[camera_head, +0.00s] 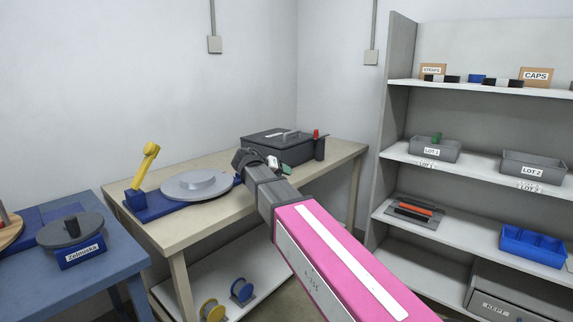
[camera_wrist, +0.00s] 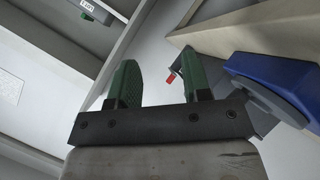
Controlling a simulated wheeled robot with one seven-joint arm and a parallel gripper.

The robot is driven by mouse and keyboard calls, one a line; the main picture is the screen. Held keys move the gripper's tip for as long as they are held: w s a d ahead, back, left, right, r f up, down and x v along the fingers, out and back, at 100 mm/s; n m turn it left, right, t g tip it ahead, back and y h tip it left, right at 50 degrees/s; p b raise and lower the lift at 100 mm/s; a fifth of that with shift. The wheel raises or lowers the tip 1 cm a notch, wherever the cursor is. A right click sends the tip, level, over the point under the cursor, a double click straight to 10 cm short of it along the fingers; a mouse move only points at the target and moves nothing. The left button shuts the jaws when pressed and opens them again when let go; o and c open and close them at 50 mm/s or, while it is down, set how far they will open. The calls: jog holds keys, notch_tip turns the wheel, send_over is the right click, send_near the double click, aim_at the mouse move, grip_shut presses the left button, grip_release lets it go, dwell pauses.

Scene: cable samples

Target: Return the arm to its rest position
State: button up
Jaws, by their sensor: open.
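My gripper (camera_wrist: 160,88) is open and empty, with its two green fingers apart in the wrist view. In the head view my gripper (camera_head: 277,166) is at the end of my pink and grey arm, which reaches from the lower right toward the table. It appears in front of the dark grey lidded box (camera_head: 275,146) on the wooden table (camera_head: 215,220). I cannot tell its exact height above the tabletop. Part of the box's front is hidden behind it.
A blue device with a grey disc (camera_head: 195,186) and yellow handle (camera_head: 147,160) stands on the table. A grey shelf unit (camera_head: 395,125) with bins stands to the right. A blue table (camera_head: 105,260) with a labelled reel (camera_head: 72,230) is at the left. Spools (camera_head: 241,291) lie underneath.

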jog(key=s+d+f+n+g+y, duration=0.1)
jog(key=s+d+f+g+y, duration=0.15)
jog(key=d+f, duration=0.5)
jog(key=s+d+f+n+g+y, duration=0.1)
jog(key=s+d+f, duration=0.35)
jog(key=f, duration=0.65)
jog(key=s+d+f+g+y, duration=0.1)
jog(key=s+d+f+y, duration=0.2)
jog(key=s+f, duration=0.3)
jog(key=s+d+f+g+y, duration=0.2)
jog(key=s+d+f+y, duration=0.1)
jog(key=s+d+f, duration=0.2)
notch_tip(320, 180, down, 4)
jog(key=shift+s+d+r+m+y, duration=0.1)
jog(key=shift+s+d+m+y, duration=0.3)
jog(key=shift+s, duration=0.65)
